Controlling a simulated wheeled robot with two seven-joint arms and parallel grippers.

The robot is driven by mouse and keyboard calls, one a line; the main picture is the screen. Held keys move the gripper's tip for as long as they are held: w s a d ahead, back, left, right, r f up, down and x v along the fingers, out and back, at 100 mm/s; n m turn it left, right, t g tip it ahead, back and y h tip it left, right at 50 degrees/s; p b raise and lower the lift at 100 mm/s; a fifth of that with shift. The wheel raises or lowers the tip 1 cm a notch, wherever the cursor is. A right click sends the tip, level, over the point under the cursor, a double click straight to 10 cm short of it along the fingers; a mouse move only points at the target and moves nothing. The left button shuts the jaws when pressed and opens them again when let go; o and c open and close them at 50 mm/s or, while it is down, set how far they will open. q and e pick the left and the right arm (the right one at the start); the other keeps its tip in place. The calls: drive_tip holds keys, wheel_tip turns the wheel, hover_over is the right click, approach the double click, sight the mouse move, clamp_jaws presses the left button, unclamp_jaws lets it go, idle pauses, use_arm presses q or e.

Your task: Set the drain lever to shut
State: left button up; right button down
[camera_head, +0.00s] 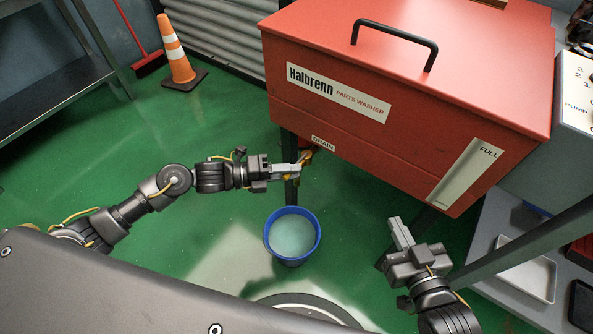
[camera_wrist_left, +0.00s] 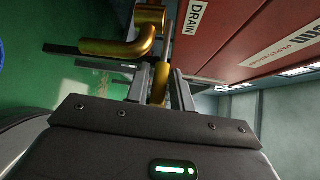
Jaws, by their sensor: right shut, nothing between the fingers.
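The red parts washer (camera_head: 420,120) has a DRAIN label (camera_head: 323,144) low on its front. Below the label is a small brass drain valve (camera_head: 306,156). My left gripper (camera_head: 298,170) is at the valve. Its two fingers stand apart, one on each side of the lever; I cannot tell whether either touches it. The lever is partly hidden in the head view. My right gripper (camera_head: 400,232) is shut and empty, lower right of the washer.
A blue bucket (camera_head: 267,238) of pale liquid stands on the green floor below the valve. A dark washer leg is behind my left gripper. A cart shelf with a white tray (camera_head: 551,280) is at right. A traffic cone (camera_head: 174,50) and metal shelving (camera_head: 50,88) are at back left.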

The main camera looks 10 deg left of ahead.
use_arm(q)
drive_tip(key=shift+x, duration=1)
use_arm(e)
drive_tip(key=shift+a+r+y, duration=0.3)
drive_tip(key=shift+r, duration=0.1)
use_arm(q)
clamp_jaws()
use_arm(e)
drive_tip(key=shift+d, duration=0.1)
